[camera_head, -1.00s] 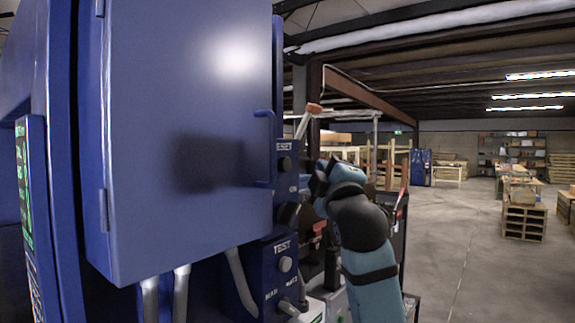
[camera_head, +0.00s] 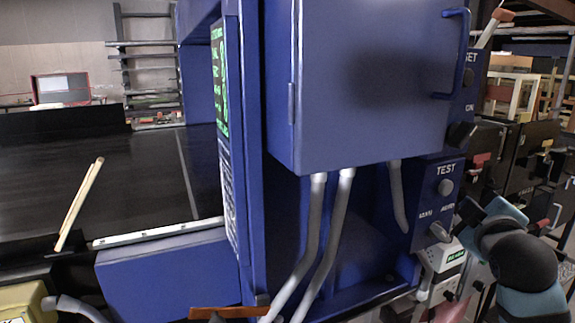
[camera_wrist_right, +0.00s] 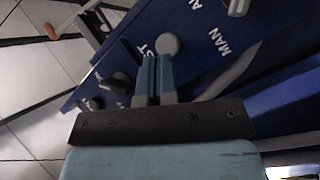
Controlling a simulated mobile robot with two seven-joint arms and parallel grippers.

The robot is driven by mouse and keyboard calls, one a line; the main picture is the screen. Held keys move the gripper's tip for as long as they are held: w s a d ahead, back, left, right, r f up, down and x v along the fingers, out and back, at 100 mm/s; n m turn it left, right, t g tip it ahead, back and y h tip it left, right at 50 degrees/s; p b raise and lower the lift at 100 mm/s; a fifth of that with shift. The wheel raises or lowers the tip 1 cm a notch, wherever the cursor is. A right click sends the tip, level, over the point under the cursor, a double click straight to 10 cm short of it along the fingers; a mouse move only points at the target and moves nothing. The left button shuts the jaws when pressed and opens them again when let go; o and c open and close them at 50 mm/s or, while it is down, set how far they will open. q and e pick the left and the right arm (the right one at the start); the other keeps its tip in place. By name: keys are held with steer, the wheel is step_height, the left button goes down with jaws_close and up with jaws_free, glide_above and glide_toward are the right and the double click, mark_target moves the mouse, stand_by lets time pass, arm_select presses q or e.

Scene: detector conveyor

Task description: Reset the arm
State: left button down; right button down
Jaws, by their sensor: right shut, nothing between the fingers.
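My right gripper (camera_head: 464,216) is at the right of the head view, just in front of the blue panel with the TEST button (camera_head: 445,187) and the MAN/AUTO selector knob (camera_head: 439,232). In the right wrist view its fingers (camera_wrist_right: 154,66) are together and empty, with their tips close to the round grey TEST button (camera_wrist_right: 167,43); I cannot tell whether they touch it. My left gripper is not in view.
A large blue cabinet door (camera_head: 370,80) with a handle (camera_head: 462,55) juts out left of the controls. Grey conduits (camera_head: 338,225) run below it. The dark conveyor belt (camera_head: 110,180) lies left, with a pale stick (camera_head: 80,203) at its edge. Shelves stand behind.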

steer(key=s+a+f+m+g+y, duration=0.1)
steer(key=s+a+f+m+g, duration=0.15)
steer(key=s+f, duration=0.55)
steer(key=s+a+f+m+g+y, duration=0.1)
steer(key=s+f+g, duration=0.3)
steer(key=f, duration=0.8)
steer(key=s+a+f+m+g+y, duration=0.1)
steer(key=s+a+f+g, duration=0.15)
steer(key=s+f, duration=0.55)
steer(key=s+a+f+m+g, duration=0.2)
steer(key=s+f+m+g, duration=0.15)
steer(key=s+f, duration=0.6)
steer(key=w+a+f+n+t+y+p, duration=0.1)
steer(key=w+a+f+t+y+p, duration=0.2)
steer(key=w+a+f+t+p, duration=0.1)
steer(key=a+f+t+p, duration=0.1)
steer(key=a+t+p, duration=0.1)
steer(key=shift+a+f+n+y+p, duration=0.25)
steer(key=shift+f+n+y+p, duration=0.05)
steer(key=shift+n+y+p, duration=0.1)
steer(key=shift+t, duration=0.25)
